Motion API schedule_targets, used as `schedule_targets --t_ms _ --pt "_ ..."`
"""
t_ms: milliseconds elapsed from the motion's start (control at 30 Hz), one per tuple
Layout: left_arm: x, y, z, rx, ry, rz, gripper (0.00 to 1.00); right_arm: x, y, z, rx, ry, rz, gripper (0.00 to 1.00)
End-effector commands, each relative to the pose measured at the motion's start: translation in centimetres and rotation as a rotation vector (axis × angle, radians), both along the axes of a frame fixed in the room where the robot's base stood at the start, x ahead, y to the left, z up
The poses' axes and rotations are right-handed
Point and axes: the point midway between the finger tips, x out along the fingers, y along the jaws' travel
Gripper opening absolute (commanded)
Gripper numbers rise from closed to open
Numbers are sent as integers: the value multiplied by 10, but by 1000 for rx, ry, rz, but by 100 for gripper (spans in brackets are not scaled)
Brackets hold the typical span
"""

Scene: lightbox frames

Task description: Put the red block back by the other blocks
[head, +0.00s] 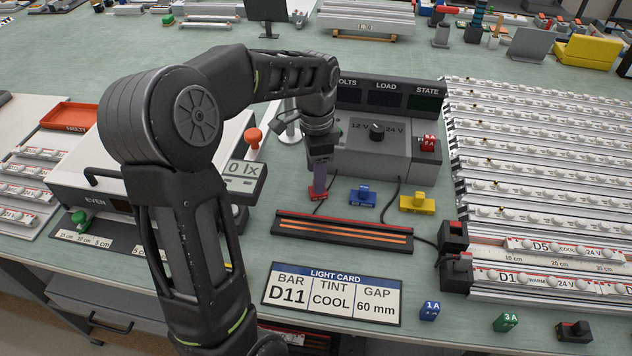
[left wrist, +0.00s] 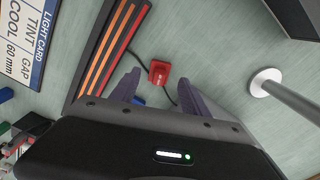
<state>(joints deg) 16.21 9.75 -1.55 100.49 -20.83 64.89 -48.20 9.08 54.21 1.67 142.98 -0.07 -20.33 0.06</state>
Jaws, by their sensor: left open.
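A red block (head: 429,143) with white lettering sits on the right part of the grey supply box. A blue block (head: 430,310) marked 1A and a green block (head: 505,322) marked 3A stand apart near the table's front edge. My left gripper (head: 319,188) points down over a small red T-shaped piece (head: 311,197), left of the red block and in front of the box. In the left wrist view my open left gripper (left wrist: 158,78) has the red piece (left wrist: 158,71) between its fingertips in the picture; I cannot tell whether they touch it. My right gripper is out of view.
Similar blue (head: 362,196) and yellow (head: 417,203) pieces stand right of the red piece. A striped bar (head: 343,231) and a light card (head: 331,298) lie in front. Black cables run nearby. A rack of light bars (head: 535,160) fills the right. A black block (head: 574,332) lies front right.

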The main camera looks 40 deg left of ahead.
Motion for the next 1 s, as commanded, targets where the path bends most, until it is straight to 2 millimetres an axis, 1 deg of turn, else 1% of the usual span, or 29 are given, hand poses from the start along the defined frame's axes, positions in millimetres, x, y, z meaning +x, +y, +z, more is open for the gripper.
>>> schedule_targets --t_ms 33,200,300,400,567,1000 --pt "1 0 11 0 -4 -1 54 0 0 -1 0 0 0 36" --pt "1 0 47 0 -4 -1 54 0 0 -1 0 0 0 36" --pt "1 0 64 0 -3 -2 54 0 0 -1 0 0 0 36" --pt "0 0 74 0 -1 -2 54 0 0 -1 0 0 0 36" --pt "0 0 79 0 0 -2 54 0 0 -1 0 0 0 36" --pt "0 0 79 -1 1 -1 54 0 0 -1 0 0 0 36"
